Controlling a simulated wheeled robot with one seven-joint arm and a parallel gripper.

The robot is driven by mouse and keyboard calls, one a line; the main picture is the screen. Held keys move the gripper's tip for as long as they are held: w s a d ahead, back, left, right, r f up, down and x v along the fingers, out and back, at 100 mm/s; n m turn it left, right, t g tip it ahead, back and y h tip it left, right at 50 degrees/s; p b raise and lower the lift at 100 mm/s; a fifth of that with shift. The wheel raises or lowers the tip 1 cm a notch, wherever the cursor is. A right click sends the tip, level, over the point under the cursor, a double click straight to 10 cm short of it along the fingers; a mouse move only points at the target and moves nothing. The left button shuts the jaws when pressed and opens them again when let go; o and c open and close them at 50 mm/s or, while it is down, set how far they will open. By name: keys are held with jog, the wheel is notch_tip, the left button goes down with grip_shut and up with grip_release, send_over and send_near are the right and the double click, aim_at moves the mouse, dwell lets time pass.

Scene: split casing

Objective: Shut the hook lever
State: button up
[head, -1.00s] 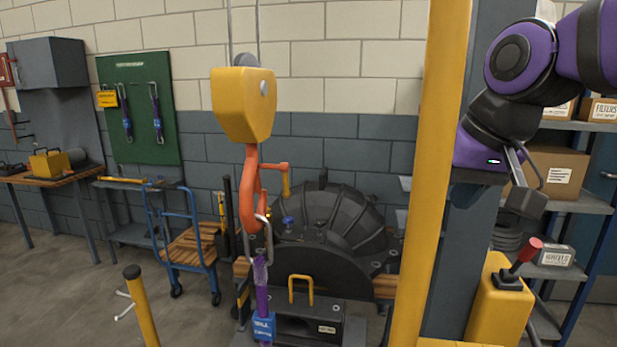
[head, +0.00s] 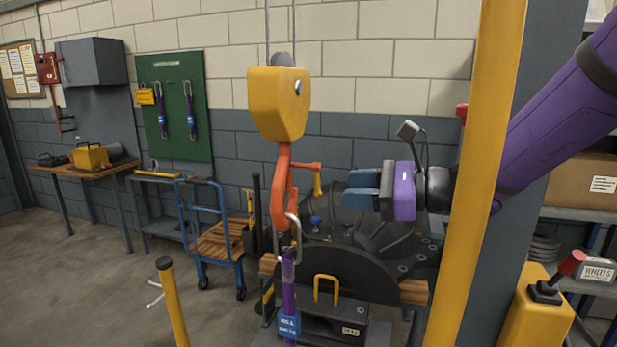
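The orange hook (head: 282,185) hangs under a yellow hoist block (head: 278,103). Its orange hook lever (head: 304,166) sticks out to the right near the top of the hook, with a yellow grip (head: 318,182) hanging from its end. A steel link (head: 294,232) is at the hook's lower end, with a purple strap (head: 289,297) below it. My gripper (head: 360,190) points left, to the right of the yellow grip and apart from it in the picture. Its blue fingers overlap in this view, so their opening is unclear. It holds nothing that I can see.
A yellow post (head: 480,200) stands in front of my purple arm. A dark ribbed casing (head: 385,240) lies behind and below my gripper. A blue cart (head: 213,250) and a short yellow bollard (head: 172,305) are to the left. A red-knobbed control lever (head: 571,263) is at lower right.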

jog(key=w+a+m+t, duration=0.3)
jog(key=w+a+m, duration=0.1)
jog(key=w+a, duration=0.4)
jog(key=shift+w+f, duration=0.4)
jog(key=shift+w, duration=0.25)
grip_shut()
